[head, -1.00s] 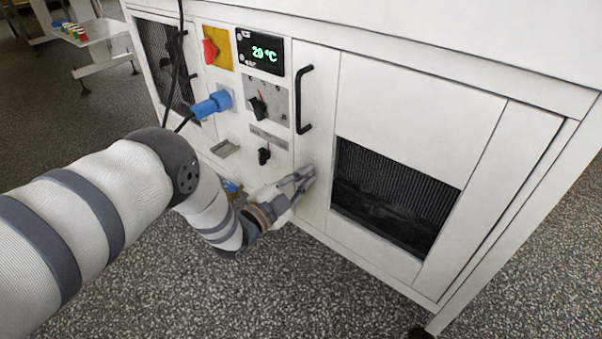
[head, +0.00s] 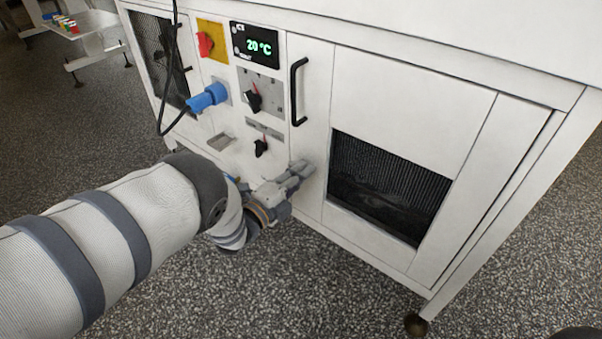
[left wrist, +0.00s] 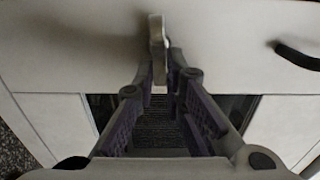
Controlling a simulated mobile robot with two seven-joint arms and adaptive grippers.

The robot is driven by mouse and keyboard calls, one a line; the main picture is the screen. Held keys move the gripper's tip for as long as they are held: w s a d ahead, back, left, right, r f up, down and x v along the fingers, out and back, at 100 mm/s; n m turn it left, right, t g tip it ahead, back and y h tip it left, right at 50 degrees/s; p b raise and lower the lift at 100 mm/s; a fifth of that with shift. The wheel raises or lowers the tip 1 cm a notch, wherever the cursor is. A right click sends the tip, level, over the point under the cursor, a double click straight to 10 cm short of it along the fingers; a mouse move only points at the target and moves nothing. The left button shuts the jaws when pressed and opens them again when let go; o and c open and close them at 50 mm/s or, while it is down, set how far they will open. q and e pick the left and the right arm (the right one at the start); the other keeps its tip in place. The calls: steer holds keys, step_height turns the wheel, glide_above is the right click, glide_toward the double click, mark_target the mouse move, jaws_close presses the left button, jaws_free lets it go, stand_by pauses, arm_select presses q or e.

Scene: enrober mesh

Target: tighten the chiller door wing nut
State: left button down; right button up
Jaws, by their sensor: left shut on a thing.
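The wing nut (left wrist: 157,40) shows in the left wrist view as a pale upright piece on the white chiller door. My left gripper (left wrist: 160,75) is shut on it, with one fingertip on each side of its lower part. In the head view my left gripper (head: 302,168) is at the lower left part of the chiller door (head: 312,100), left of the dark grille. There the fingers hide the wing nut. My right gripper is not in view.
A black door handle (head: 298,92) stands out above my left gripper. A blue plug (head: 208,97) with a black cable, a dark switch knob (head: 261,147) and a 20 °C display (head: 254,45) are on the panel to the left. The speckled floor in front is clear.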

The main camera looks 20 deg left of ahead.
arm_select(q)
steer(key=shift+s+f, duration=0.15)
steer(key=shift+f, duration=0.1)
stand_by(0.3)
steer(key=c, duration=1.7)
jaws_free()
steer(key=shift+r, duration=0.1)
steer(key=v, duration=1.2)
